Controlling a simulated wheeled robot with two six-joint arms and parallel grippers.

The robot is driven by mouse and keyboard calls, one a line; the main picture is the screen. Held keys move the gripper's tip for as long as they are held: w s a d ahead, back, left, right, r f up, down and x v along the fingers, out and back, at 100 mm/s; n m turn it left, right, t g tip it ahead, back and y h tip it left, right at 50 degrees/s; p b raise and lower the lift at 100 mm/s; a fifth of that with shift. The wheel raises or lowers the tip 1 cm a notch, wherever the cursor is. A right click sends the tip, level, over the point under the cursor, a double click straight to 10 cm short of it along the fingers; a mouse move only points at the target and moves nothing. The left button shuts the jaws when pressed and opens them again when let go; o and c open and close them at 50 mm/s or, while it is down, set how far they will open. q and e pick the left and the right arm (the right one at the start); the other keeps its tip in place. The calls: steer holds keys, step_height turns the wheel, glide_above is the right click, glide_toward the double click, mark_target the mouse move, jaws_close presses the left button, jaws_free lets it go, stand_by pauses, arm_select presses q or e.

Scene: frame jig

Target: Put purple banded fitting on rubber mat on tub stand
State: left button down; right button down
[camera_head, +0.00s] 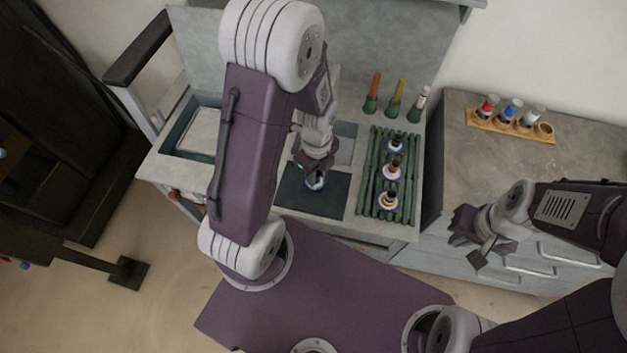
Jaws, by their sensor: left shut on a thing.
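My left gripper (317,168) reaches down from above and is shut on a fitting (315,183). The fitting shows a pale, bluish rim; its band is mostly hidden by the fingers, so I cannot be sure that it is purple. It is over the dark rubber mat (333,203) on the grey stand, beside the inset tub (180,150); I cannot tell whether it touches the mat. My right gripper (484,243) is empty, with its fingers apart, in front of the grey drawer cabinet at the right.
A green slatted rack (374,165) right of the mat holds three banded fittings in a column. Behind it stand three green-based items with red, yellow and white tops (396,90). A wooden holder (510,127) with red, blue and white pieces sits on the right counter (470,160).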

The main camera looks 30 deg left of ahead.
mark_target(319, 187)
arm_select(q)
steer(key=shift+a+f, duration=0.25)
steer(key=shift+a, duration=0.1)
step_height(319, 187, down, 4)
steer(key=shift+s+r+b, duration=0.15)
steer(key=shift+b, duration=0.15)
steer(key=shift+f, duration=0.25)
steer(key=c, duration=1.2)
jaws_free()
steer(key=shift+o, duration=0.2)
